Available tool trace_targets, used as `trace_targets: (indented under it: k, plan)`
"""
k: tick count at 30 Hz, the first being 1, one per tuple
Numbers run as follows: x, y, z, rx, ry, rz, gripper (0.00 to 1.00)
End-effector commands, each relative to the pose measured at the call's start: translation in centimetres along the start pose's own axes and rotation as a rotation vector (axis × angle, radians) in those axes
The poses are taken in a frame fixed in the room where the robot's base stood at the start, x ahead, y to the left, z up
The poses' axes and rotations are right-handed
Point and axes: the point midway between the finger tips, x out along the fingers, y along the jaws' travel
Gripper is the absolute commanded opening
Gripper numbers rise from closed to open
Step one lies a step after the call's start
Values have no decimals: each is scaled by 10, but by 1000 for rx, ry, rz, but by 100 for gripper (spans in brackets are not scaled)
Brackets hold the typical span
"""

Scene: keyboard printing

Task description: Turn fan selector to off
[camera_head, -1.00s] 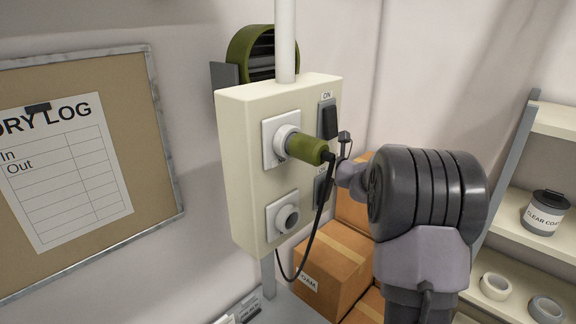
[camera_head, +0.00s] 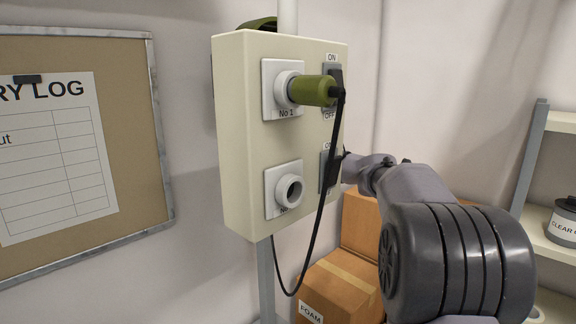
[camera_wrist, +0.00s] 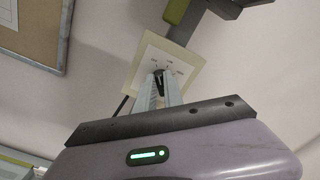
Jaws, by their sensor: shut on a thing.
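The fan selector is a small dark knob (camera_wrist: 158,74) on a square cream plate (camera_wrist: 184,75) with small markings around it, seen in the wrist view. My gripper (camera_wrist: 160,80) reaches the plate with its two pale fingers close together, shut on the knob. The fingers partly hide the knob, so which marking it points at cannot be read. In the head view, the selector and my fingertips are hidden behind the cream electrical box; only my wrist and arm show at its right. A green fan housing (camera_head: 262,23) peeks out above the box.
The cream box (camera_head: 238,130) carries a green plug (camera_head: 314,91) in the upper socket, an empty lower socket (camera_head: 288,190) and dark switches. The plug's black cable (camera_head: 322,200) hangs close to my arm. Cardboard boxes (camera_head: 338,285) sit below; a shelf (camera_head: 560,122) stands right.

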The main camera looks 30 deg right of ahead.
Motion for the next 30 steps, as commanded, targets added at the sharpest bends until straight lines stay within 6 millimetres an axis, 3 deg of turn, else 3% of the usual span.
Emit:
trace_targets:
  k: [9, 25, 26, 27, 28, 30]
  plan:
    - [0, 1, 0, -100, -2, -2, 0]
    - [0, 0, 2, -118, -2, -2, 0]
    - [0, 0, 2, -118, -2, -2, 18]
    - [0, 0, 2, -117, -2, -2, 26]
    - [0, 0, 1, -117, -2, -2, 31]
    - [0, 0, 1, -117, -1, -1, 34]
